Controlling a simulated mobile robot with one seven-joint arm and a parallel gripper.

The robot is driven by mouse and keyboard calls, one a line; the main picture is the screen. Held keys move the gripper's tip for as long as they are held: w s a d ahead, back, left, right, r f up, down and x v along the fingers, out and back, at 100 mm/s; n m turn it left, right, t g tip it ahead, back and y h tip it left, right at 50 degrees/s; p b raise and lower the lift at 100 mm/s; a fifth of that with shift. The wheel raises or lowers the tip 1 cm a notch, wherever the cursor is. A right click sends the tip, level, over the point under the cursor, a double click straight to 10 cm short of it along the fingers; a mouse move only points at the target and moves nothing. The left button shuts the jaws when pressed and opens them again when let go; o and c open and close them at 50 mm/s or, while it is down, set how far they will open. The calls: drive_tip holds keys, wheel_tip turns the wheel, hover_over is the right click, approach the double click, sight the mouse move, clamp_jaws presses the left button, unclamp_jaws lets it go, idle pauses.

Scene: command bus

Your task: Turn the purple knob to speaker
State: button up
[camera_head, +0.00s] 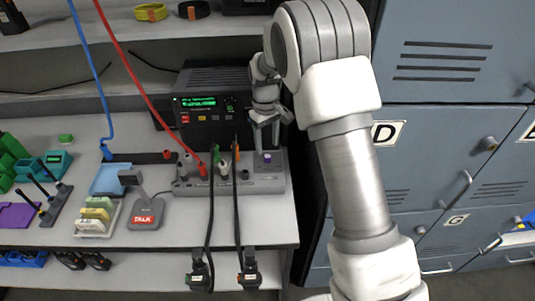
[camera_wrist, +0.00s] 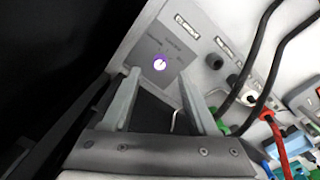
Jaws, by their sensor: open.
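The purple knob (camera_wrist: 160,63) is a small round knob with a light mark on its face. It sits on a dark square plate (camera_wrist: 168,45) at one end of the grey panel (camera_wrist: 210,18); the plate's printed labels are too blurred to read. In the head view the knob (camera_head: 267,157) is at the right end of the grey panel (camera_head: 235,185). My gripper (camera_wrist: 160,75) is open in the wrist view, with its two fingers apart and the knob beyond the gap between their tips. In the head view my gripper (camera_head: 264,120) is above the knob, apart from it.
Black cables (camera_head: 237,215) and a red cable (camera_head: 150,90) plug into the panel left of the knob. A black radio unit (camera_head: 212,103) stands behind. A TALK microphone (camera_head: 145,213) stands at the left. Blue-grey lockers (camera_head: 440,150) stand at the right.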

sight(268, 156)
drive_tip(key=shift+f, duration=2.35)
clamp_jaws()
